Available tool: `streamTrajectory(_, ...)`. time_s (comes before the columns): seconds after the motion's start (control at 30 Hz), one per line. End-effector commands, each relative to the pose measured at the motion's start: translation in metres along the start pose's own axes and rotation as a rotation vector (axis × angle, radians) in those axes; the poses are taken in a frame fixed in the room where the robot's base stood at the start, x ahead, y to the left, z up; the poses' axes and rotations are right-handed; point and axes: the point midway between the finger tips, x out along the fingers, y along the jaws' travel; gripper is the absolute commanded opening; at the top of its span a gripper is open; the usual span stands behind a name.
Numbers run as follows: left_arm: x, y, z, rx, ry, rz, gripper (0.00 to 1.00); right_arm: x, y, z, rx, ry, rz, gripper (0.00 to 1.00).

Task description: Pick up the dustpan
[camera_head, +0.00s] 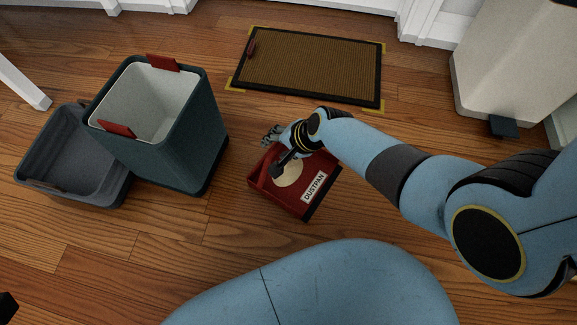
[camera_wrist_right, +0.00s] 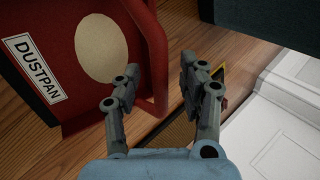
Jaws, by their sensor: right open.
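The red dustpan (camera_head: 264,184) lies on the wooden floor with a white DUSTPAN label and a cream oval on it. My right wrist and hand cover part of its far side in the head view. In the right wrist view the dustpan (camera_wrist_right: 66,48) fills the upper left, with its red handle-like edge running down between the two fingers. My right gripper (camera_head: 270,134) is at the far edge of the dustpan. In the right wrist view my right gripper (camera_wrist_right: 160,68) is open, its fingers apart; contact cannot be told. My left gripper is not in view.
A teal bin (camera_head: 176,148) with a pale liner and red grips stands left of the dustpan, beside a grey tub (camera_head: 70,150). A brown doormat (camera_head: 310,66) lies beyond. A beige pedal bin (camera_head: 505,70) stands at the back right.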

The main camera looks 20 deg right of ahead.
Motion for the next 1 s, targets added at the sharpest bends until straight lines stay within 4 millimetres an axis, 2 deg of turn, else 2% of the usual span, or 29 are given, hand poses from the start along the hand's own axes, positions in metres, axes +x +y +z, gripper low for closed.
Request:
streamTrajectory(0.3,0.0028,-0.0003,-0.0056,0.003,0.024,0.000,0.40,0.0009,-0.0003,0.0000,0.000,0.000,0.000,0.42)
streamTrajectory(0.63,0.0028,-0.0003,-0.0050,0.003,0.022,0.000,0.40,0.0009,-0.0002,0.0000,0.000,0.000,0.000,0.00)
streamTrajectory(1.0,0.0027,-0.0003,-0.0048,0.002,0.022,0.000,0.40,0.0008,-0.0003,-0.0001,0.000,0.000,0.000,0.00)
